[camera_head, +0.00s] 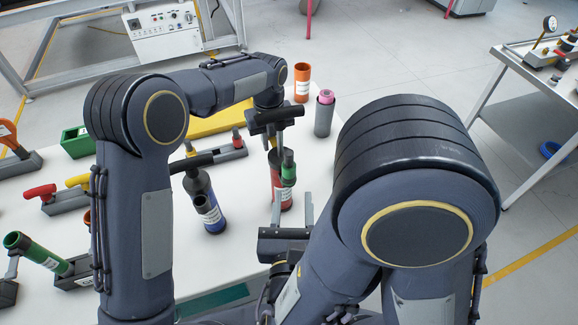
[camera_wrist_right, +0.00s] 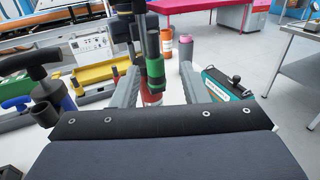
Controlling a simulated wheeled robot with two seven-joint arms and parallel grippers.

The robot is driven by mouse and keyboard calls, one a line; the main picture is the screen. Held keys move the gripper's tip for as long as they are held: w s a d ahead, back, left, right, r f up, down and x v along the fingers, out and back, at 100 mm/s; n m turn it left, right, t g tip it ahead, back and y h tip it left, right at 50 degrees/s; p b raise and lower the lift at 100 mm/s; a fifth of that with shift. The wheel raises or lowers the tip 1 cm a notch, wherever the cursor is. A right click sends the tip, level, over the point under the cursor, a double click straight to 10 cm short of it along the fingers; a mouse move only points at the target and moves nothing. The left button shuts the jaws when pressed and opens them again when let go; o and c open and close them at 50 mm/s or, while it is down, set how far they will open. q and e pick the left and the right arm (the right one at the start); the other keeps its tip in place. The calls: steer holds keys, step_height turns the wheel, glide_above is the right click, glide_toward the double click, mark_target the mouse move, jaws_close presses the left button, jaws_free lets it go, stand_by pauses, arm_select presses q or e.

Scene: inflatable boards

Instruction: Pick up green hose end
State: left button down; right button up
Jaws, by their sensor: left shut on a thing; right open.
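A green hose end (camera_head: 288,172) hangs below my left gripper (camera_head: 274,140), which is shut on the dark upper part of that piece. It hides part of a red cylinder (camera_head: 276,187) behind it. In the right wrist view the green hose end (camera_wrist_right: 155,68) hangs upright at the centre, in line with the gap between my right fingers. My right gripper (camera_head: 292,208) is open and empty, low in the head view, with its fingers pointing up the picture toward the hose end. The right wrist view also shows both right fingers (camera_wrist_right: 163,92), apart.
A blue pump cylinder with a black handle (camera_head: 207,208) stands left of the red cylinder on the white table (camera_head: 130,215). An orange cylinder (camera_head: 302,82) and a grey cylinder with a pink top (camera_head: 324,114) stand behind. Several coloured fittings lie at left.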

mark_target(289, 161)
steer(key=shift+n+y, duration=0.3)
steer(key=shift+y, duration=0.3)
steer(key=w, duration=0.6)
steer(key=shift+w+a+r, duration=0.15)
steer(key=shift+a+r, duration=0.05)
steer(key=shift+a, duration=0.2)
steer(key=w, duration=0.5)
steer(key=shift+w+d, duration=0.1)
steer(key=shift+d, duration=0.15)
jaws_close()
